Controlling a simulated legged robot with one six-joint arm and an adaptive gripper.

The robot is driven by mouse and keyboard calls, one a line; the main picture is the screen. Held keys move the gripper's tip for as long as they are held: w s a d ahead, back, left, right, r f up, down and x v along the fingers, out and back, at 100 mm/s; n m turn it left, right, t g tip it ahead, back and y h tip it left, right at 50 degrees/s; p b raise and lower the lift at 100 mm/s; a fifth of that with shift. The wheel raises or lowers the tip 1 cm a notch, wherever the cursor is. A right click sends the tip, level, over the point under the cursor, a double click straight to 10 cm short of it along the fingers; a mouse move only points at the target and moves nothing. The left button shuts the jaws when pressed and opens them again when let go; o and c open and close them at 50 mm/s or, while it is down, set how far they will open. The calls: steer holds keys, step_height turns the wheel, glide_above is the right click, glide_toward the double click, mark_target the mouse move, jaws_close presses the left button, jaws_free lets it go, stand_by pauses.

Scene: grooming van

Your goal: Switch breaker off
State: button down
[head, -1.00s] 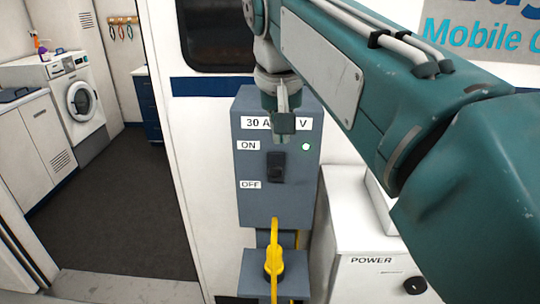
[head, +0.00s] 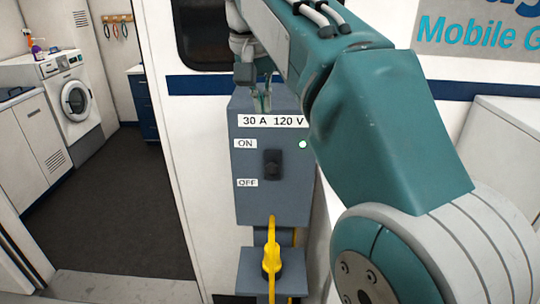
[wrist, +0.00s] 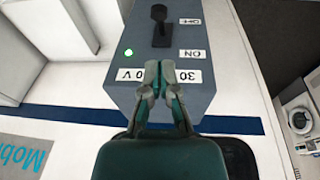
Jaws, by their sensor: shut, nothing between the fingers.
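The grey breaker box (head: 255,205) hangs on the white van wall, with a "30 A 120 V" label, ON above and OFF below. Its black breaker switch (head: 272,164) sits between the ON and OFF labels; I cannot tell its lever position for sure. A small green light (head: 303,144) beside it is lit. In the wrist view the box appears upside down, with the switch (wrist: 159,25) beyond my fingertips. My gripper (head: 262,102) is shut and empty at the box's upper edge, above the switch. Its fingertips (wrist: 160,70) overlap the label in the wrist view.
A yellow plug and cable (head: 271,258) hang below the box at a grey lower outlet (head: 245,270). A white cabinet (head: 500,140) stands at the right. An open doorway at the left shows a washing machine (head: 80,98). The space in front of the switch is clear.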

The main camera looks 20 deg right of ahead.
mark_target(271, 168)
steer(key=x, duration=1.2)
steer(key=shift+f, duration=0.2)
steer(key=shift+s+a, duration=0.1)
steer(key=shift+s+a+f+t, duration=0.1)
steer(key=shift+s+f+t, duration=0.35)
steer(key=shift+t, duration=0.25)
steer(key=f+t, duration=0.1)
steer(key=s+f+t+h, duration=0.1)
steer(key=f+t, duration=0.1)
steer(key=f+t+h, duration=0.1)
steer(key=f+t, duration=0.1)
steer(key=shift+s+a, duration=0.3)
steer(key=shift+r, duration=0.15)
steer(key=shift+r, duration=0.7)
steer(key=shift+s, duration=0.1)
